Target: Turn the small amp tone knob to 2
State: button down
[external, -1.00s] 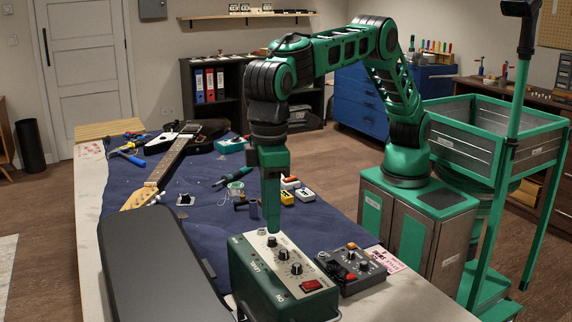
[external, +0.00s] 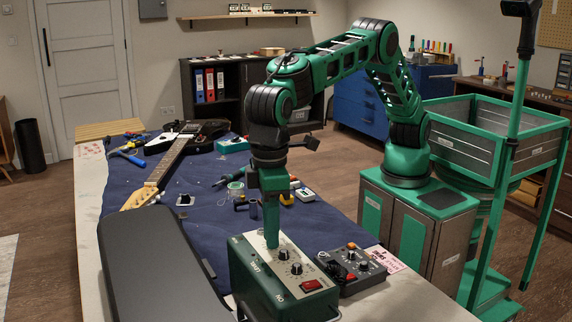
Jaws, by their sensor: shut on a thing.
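The small amp (external: 258,283) is a green box with a pale top panel at the front of the bench. Two dark round knobs, a middle one (external: 283,254) and a front one (external: 296,268), show on its panel, with a red switch (external: 311,286) near the front. My gripper (external: 272,243) points straight down and is shut on the rear knob, which its fingers hide. The knob's pointer and scale marks are hidden or too small to read, and I cannot tell which knob is labelled tone.
A grey control box (external: 362,284) with knobs and coloured buttons stands right of the amp. A dark case (external: 150,262) lies to the left. A guitar (external: 172,158), pliers, tools and small boxes lie on the blue mat (external: 215,200) behind.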

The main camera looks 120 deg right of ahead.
jog(key=shift+n, duration=0.3)
jog(key=n, duration=0.3)
jog(key=shift+n, duration=0.3)
jog(key=n, duration=0.3)
jog(key=shift+n, duration=0.3)
jog(key=n, duration=0.5)
jog(key=shift+n, duration=1.7)
jog(key=shift+w+d, duration=0.1)
jog(key=c, duration=1.7)
grip_release()
jog(key=shift+r, duration=0.1)
